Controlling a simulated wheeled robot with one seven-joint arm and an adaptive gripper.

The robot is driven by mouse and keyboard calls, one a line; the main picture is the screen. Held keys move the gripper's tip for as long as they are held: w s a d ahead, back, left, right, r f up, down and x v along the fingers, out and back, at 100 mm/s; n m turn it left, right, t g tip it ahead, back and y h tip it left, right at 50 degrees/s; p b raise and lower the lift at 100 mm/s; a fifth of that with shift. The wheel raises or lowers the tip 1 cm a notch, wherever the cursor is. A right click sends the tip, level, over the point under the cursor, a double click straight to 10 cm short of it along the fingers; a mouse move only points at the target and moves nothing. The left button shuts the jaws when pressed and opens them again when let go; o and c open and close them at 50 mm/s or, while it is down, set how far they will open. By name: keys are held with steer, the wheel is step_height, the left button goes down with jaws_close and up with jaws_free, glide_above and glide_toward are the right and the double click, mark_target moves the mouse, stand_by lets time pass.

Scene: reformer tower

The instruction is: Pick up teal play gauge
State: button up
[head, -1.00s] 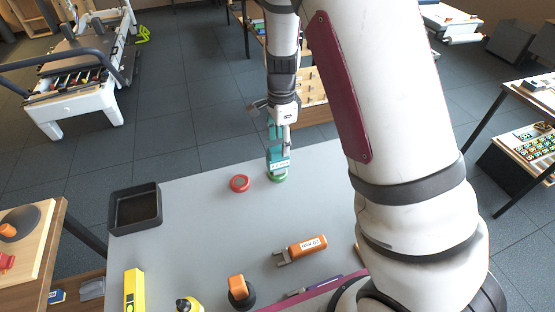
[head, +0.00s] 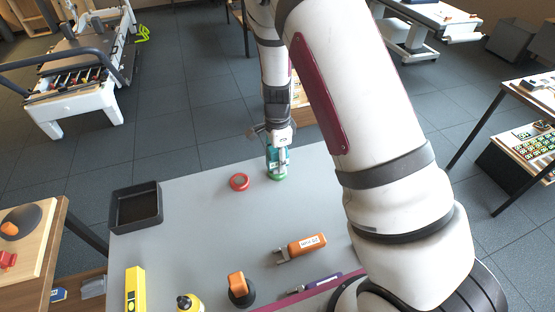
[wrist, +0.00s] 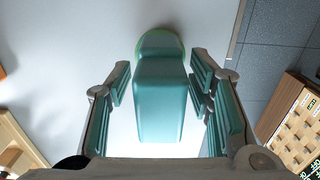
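The teal play gauge (head: 277,168) stands near the far edge of the grey table, with a green ring (head: 278,178) at its foot. In the wrist view the gauge (wrist: 160,100) lies between the two fingers of my gripper (wrist: 160,88), with a narrow gap on each side. My gripper is open around it and does not visibly grip it. In the head view my gripper (head: 277,155) comes down from above and covers the upper part of the gauge.
A red ring (head: 239,182) lies just left of the gauge. A black tray (head: 150,222) sits at the table's left corner. The table middle (head: 205,240) is clear.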

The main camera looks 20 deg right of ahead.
jaws_close()
steer(key=shift+r, duration=0.2)
